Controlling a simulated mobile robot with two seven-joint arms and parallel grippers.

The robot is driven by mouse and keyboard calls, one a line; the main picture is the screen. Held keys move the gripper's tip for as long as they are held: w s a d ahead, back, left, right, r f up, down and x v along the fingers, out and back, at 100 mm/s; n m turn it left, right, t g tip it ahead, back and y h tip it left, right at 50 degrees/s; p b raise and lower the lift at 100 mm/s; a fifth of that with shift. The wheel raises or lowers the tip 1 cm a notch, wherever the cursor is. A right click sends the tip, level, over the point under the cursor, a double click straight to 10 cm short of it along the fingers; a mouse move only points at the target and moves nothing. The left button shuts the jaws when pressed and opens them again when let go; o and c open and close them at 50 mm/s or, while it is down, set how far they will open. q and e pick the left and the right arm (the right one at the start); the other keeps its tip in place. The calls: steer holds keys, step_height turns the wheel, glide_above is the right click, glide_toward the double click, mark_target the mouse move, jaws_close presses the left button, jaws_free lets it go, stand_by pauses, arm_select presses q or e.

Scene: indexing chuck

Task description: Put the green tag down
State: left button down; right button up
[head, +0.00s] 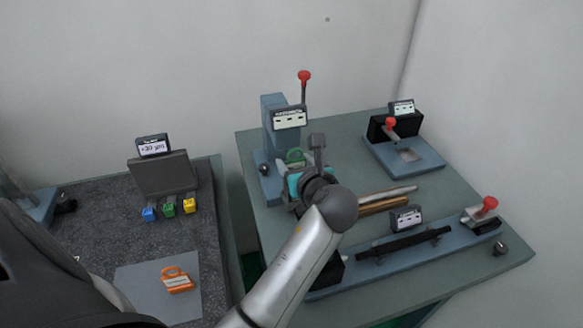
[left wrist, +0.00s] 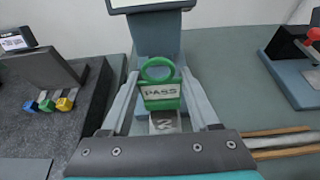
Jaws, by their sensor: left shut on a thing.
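The green tag (head: 295,156) has a ring on top and a white label reading PASS in the left wrist view (left wrist: 161,91). My left gripper (head: 298,164) is shut on it, with one finger on each side of the tag in the left wrist view (left wrist: 161,100). The tag is upright in front of the blue-grey stand (head: 273,118) with a red-knobbed lever. I cannot tell whether it touches the stand's base. A pale plate with a dark letter (left wrist: 163,123) shows below the tag. My right gripper is not in view.
An orange tag (head: 177,280) lies on a grey mat (head: 133,284) on the left bench. Blue, green and yellow blocks (head: 169,209) sit by a dark panel (head: 163,174). Rods (head: 385,200), a long fixture (head: 390,250) and a lever station (head: 412,155) stand right of my arm.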

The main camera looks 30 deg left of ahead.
arm_select(q)
steer(key=shift+w+a+f, duration=0.2)
steer(key=shift+a, duration=0.05)
steer(key=shift+d+r, duration=0.1)
steer(key=shift+r, duration=0.05)
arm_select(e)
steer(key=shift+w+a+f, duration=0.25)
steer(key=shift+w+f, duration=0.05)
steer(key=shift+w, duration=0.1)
arm_select(q)
steer(key=shift+c, duration=0.7)
jaws_free()
steer(key=shift+f, duration=0.2)
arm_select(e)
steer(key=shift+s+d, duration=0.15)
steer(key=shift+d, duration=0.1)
arm_select(q)
steer(key=shift+r, duration=0.15)
